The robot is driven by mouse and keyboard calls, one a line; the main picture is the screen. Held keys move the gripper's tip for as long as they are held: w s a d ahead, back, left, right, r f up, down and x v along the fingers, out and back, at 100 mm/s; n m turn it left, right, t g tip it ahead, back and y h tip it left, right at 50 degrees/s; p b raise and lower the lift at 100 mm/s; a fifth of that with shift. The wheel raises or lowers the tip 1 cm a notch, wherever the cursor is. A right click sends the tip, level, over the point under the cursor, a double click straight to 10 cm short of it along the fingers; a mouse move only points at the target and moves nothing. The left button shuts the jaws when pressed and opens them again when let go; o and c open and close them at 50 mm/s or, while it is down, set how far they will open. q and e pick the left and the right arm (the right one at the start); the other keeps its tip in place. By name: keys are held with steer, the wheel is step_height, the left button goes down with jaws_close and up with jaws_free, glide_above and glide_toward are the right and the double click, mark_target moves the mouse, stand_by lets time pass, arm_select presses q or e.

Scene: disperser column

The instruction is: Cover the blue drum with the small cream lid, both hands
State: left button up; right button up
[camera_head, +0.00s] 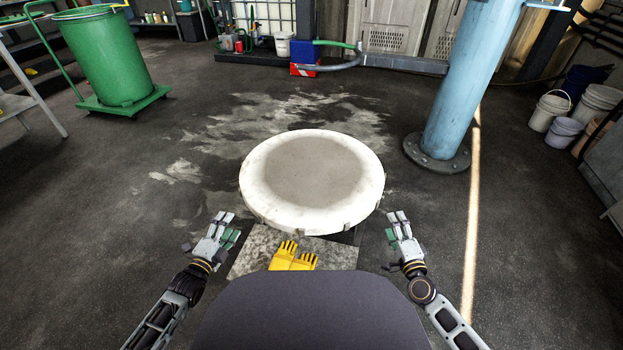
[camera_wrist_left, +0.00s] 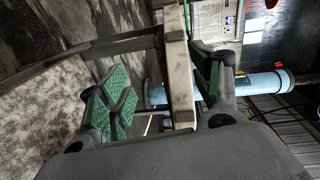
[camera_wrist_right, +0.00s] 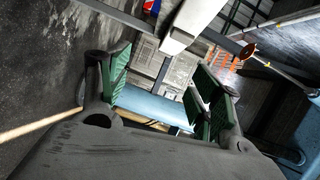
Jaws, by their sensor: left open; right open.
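A round cream lid (camera_head: 263,210) with a grey, dusty top centre lies flat in the middle of the head view. What is under it is hidden, and I cannot make out a blue drum. My left gripper (camera_head: 226,230) is open at the lid's lower left. In the left wrist view the cream rim (camera_wrist_left: 178,75) crosses the gap between the green finger pads. My right gripper (camera_head: 400,228) is open at the lid's lower right. In the right wrist view the rim (camera_wrist_right: 190,28) shows beyond the open fingers. Neither gripper is shut on anything.
Yellow gloves (camera_head: 292,258) lie on a pale speckled surface (camera_head: 245,259) before the lid. A light blue column (camera_head: 468,85) stands right. A green drum (camera_head: 108,55) stands on a green cart at left. Buckets (camera_head: 562,130) stand far right. The floor around the lid is mostly clear.

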mark_target(249, 192)
arm_select(q)
steer(key=shift+w+d+r+m+t+h+b, duration=0.1)
steer(key=shift+d+r+m+t+h+b, duration=0.2)
steer(key=shift+r+b, duration=0.25)
steer(key=shift+w+d+r+m+t+h+b, duration=0.1)
steer(key=shift+d+r+m+b, duration=0.05)
steer(key=shift+r+m+b, duration=0.4)
arm_select(e)
steer(key=shift+a+r+m+t, duration=0.4)
steer(key=shift+r+m, duration=0.3)
steer(key=shift+m, duration=0.1)
arm_select(q)
steer(key=shift+w+f, duration=0.1)
steer(key=shift+w, duration=0.05)
arm_select(e)
steer(key=shift+w, duration=0.2)
arm_select(q)
steer(key=shift+x, duration=6.7)
arm_select(e)
steer(key=shift+w+a, duration=0.2)
steer(key=shift+w, duration=2)
steer(key=shift+w+a, duration=0.2)
steer(key=shift+w, duration=2.05)
steer(key=shift+w+a, duration=0.2)
steer(key=shift+w, duration=2)
arm_select(q)
steer(key=shift+d, duration=0.15)
steer(key=shift+c, duration=0.3)
arm_select(e)
steer(key=shift+c, duration=0.3)
